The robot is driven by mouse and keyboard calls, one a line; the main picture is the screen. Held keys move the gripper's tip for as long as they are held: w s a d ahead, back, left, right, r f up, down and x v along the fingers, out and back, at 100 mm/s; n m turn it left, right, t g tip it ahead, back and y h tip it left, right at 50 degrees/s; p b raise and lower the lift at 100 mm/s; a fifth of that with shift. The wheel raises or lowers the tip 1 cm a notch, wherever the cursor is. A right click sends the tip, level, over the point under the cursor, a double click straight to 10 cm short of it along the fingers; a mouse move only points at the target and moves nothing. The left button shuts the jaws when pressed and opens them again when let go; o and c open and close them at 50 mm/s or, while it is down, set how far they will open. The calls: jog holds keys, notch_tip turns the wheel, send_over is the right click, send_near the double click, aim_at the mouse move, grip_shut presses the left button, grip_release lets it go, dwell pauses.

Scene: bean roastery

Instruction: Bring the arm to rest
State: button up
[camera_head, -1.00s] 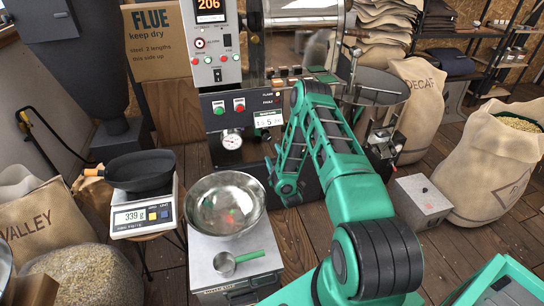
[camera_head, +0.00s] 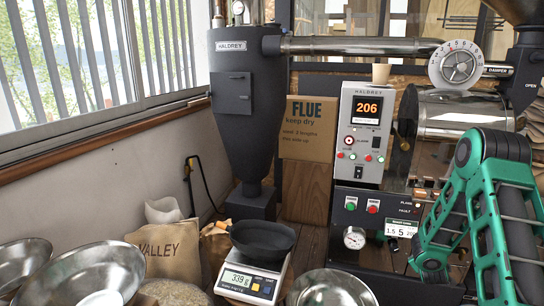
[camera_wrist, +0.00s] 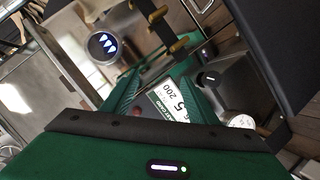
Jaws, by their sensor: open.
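My green arm (camera_head: 490,215) is bent at the right of the head view, in front of the roaster's lower panel. Its far end runs out of that picture, so my gripper does not show there. In the wrist view my gripper (camera_wrist: 162,92) shows as two green fingers spread apart, with nothing held between them. Beyond them is the white batch card (camera_wrist: 172,100) on the roaster front. I cannot tell the distance to it.
The roaster's control box (camera_head: 361,135) reads 206. A scale (camera_head: 254,280) bears a dark pan (camera_head: 263,240) and reads 339. A steel bowl (camera_head: 330,290) is at the bottom, with more bowls (camera_head: 88,278) at left. The FLUE box (camera_head: 306,128) stands behind.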

jog(key=s+r+m+g, duration=0.65)
jog(key=s+r, duration=0.95)
jog(key=s, duration=0.4)
jog(key=s+a+r+m+g+y, duration=0.2)
jog(key=s+a, duration=0.6)
jog(key=s, duration=0.6)
jog(key=s+a+r+m+g+y, duration=0.1)
jog(key=s+a+r+g+y, duration=0.2)
jog(key=s+a, duration=0.6)
jog(key=s+r+y, duration=0.1)
jog(key=s+y, duration=0.1)
jog(key=s, duration=0.3)
jog(key=shift+s+a+r+m+g, duration=0.15)
jog(key=shift+s+r+m+g, duration=0.15)
jog(key=shift+s+m+g, duration=0.1)
jog(key=shift+w+f, duration=0.25)
jog(key=shift+w, duration=0.4)
jog(key=shift+c, duration=0.3)
